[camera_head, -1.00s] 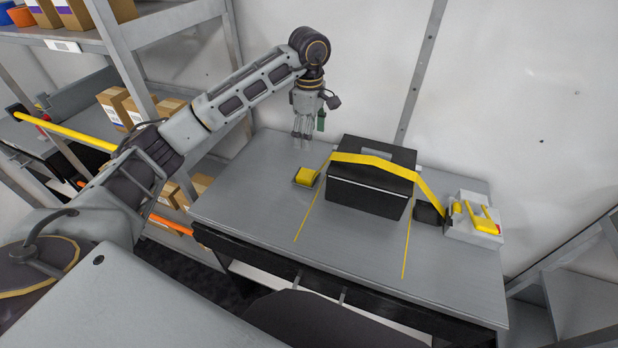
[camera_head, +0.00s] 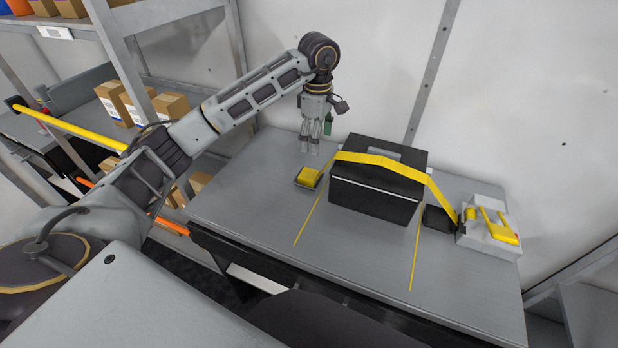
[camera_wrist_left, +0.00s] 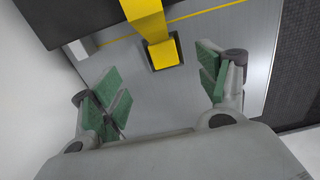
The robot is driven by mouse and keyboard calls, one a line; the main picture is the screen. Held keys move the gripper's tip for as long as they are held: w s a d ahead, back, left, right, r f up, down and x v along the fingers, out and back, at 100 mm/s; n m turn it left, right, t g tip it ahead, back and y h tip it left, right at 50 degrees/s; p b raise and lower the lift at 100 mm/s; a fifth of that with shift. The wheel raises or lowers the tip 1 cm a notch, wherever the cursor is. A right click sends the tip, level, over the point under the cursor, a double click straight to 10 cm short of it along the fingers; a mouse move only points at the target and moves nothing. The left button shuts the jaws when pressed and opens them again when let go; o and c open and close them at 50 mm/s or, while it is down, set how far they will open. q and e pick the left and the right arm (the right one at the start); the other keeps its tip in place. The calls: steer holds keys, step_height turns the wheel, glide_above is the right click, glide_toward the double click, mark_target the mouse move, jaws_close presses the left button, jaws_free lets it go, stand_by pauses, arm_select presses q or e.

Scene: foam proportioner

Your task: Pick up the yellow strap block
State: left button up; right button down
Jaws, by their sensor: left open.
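The yellow strap block (camera_head: 309,176) sits on a small dark base at the left end of a yellow strap (camera_head: 376,161). The strap runs over a black box (camera_head: 375,195) on the grey table. In the left wrist view the yellow block (camera_wrist_left: 163,53) lies on its dark base beyond the fingers, with the strap running up from it. My left gripper (camera_head: 311,148) points down above the table, behind the block in the head view, apart from it. In the wrist view the left gripper (camera_wrist_left: 165,88) is open and empty, with green pads spread wide. My right gripper is out of view.
A grey unit with yellow handles (camera_head: 490,229) stands at the table's right end, beside a dark block (camera_head: 438,218). Thin yellow lines mark the tabletop (camera_head: 350,252). Shelves with cardboard boxes (camera_head: 172,106) stand at the left. The table front is clear.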

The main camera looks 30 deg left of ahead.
arm_select(q)
glide_above(314, 175)
steer(key=shift+d+f, duration=0.15)
steer(key=shift+f, duration=1.95)
steer(key=shift+d+f, duration=0.1)
steer(key=shift+f, duration=2)
steer(key=shift+a+f+p, duration=0.15)
steer(key=shift+f+p, duration=0.35)
steer(key=shift+f, duration=2.1)
steer(key=c, duration=1.2)
